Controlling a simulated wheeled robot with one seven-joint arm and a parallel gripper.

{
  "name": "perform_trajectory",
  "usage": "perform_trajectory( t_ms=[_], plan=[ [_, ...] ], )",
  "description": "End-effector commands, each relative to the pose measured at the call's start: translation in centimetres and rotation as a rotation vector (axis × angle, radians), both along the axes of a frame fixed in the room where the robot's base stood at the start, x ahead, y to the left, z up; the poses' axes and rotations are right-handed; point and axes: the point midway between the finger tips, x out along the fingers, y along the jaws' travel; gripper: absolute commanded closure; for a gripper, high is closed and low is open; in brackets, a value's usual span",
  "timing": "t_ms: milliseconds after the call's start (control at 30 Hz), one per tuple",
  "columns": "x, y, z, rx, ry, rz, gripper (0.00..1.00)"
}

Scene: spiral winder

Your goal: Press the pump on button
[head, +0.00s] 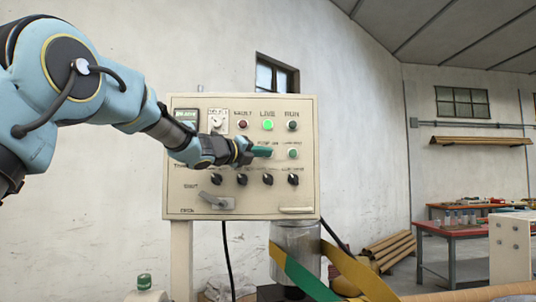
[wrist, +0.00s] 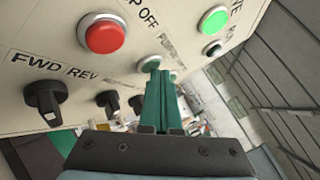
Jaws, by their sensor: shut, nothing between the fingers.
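The cream control panel (head: 185,172) stands in front of me on a post. My gripper (head: 268,151) is shut, with slim green fingers held together and empty, its tips at the panel's middle row of buttons. In the wrist view the fingertips (wrist: 161,74) lie over the lower part of a pale green button (wrist: 150,62), under a partly hidden label that seems to start with "PUMP". I cannot tell whether the tips touch it. A red button (wrist: 103,34) is to its left, by a label ending "P OFF".
A lit green lamp (head: 267,125) marked LIVE is above the gripper. Another green button (head: 294,153) is just right of the fingertips. Black knobs (head: 268,179) run in a row below, above a grey lever handle (head: 215,201). A red table (head: 449,232) stands far right.

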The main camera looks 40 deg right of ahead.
Motion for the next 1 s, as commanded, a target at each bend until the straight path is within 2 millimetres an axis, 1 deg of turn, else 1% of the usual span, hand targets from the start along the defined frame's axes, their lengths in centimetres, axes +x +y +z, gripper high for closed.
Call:
perform_trajectory(
  t_ms=[233,533,867,1000],
  plan=[
    [-0.1,0.2,0.0,0.000,0.000,0.001,1.00],
    [-1.2,1.0,-0.1,0.000,0.000,0.000,1.00],
    [-1.4,1.1,-0.1,0.000,0.000,0.000,1.00],
    [-2.2,1.8,-0.2,-0.001,-0.001,0.000,1.00]
  ],
)
